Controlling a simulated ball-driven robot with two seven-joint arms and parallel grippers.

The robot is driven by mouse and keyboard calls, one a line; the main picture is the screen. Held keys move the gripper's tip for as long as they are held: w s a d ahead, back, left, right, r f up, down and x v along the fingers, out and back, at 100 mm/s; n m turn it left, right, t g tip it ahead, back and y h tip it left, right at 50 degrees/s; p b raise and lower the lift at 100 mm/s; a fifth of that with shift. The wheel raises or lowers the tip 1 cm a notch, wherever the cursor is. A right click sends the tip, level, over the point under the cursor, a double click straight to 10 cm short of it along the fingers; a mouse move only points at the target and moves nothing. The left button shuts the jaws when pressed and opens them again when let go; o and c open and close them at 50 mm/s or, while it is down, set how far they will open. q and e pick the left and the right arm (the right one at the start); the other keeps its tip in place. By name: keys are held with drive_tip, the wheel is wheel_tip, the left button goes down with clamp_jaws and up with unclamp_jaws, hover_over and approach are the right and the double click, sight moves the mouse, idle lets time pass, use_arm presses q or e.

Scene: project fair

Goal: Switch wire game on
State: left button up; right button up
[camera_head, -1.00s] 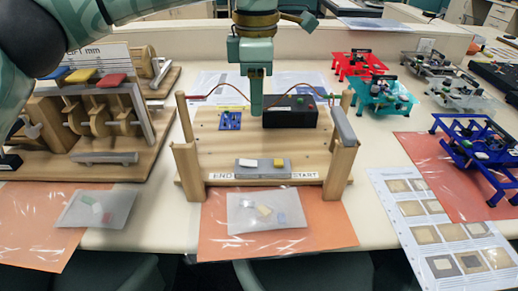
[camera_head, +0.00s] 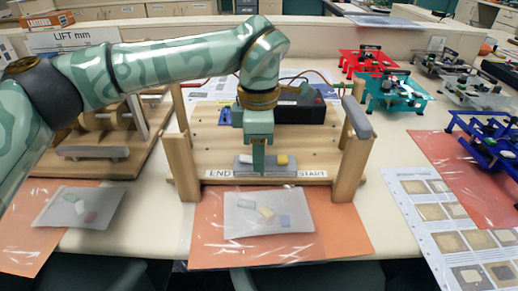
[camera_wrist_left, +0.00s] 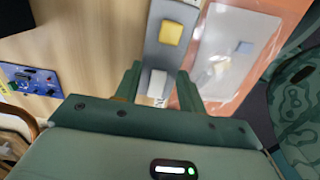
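The wire game is a wooden board (camera_head: 215,150) with upright posts and END and START labels. A grey strip (camera_head: 270,169) near its front edge carries a white block (camera_head: 245,158) at left and a yellow block (camera_head: 282,159) at right. My left gripper (camera_head: 259,168) points down over this strip. In the left wrist view my left gripper (camera_wrist_left: 157,82) is open, with the white block (camera_wrist_left: 157,84) between its fingers; I cannot tell whether they touch it. The yellow block (camera_wrist_left: 171,32) lies farther off on the strip. My right gripper is not in view.
On the board are a black box (camera_head: 308,112), partly hidden, and a blue circuit board (camera_wrist_left: 30,78). A grey handle (camera_head: 357,117) rests at the right post. A wooden cam model (camera_head: 92,152) stands left. A clear bag (camera_head: 268,213) lies on orange paper in front.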

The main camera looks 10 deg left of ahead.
use_arm(q)
clamp_jaws()
drive_tip(key=h+p, duration=0.1)
drive_tip(key=a+r+h+p, duration=0.1)
drive_tip(key=p, duration=0.1)
drive_tip(key=shift+s+t+h, duration=0.2)
drive_tip(key=shift+t+h, duration=0.1)
drive_tip(key=shift+h, duration=0.1)
drive_tip(key=shift+h+p, duration=0.5)
drive_tip(key=shift+w+a+f+h, duration=0.1)
drive_tip(key=shift+a+f+h, duration=0.1)
drive_tip(key=shift+h, duration=0.3)
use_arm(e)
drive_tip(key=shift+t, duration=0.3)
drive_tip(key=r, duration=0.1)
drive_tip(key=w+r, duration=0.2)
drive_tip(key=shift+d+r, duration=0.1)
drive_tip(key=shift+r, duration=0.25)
use_arm(q)
unclamp_jaws()
drive_tip(key=shift+r, duration=0.1)
drive_tip(key=p+v, duration=0.4)
drive_tip(key=v, duration=1.2)
drive_tip(key=shift+s+p, duration=0.3)
drive_tip(key=shift+p, duration=0.05)
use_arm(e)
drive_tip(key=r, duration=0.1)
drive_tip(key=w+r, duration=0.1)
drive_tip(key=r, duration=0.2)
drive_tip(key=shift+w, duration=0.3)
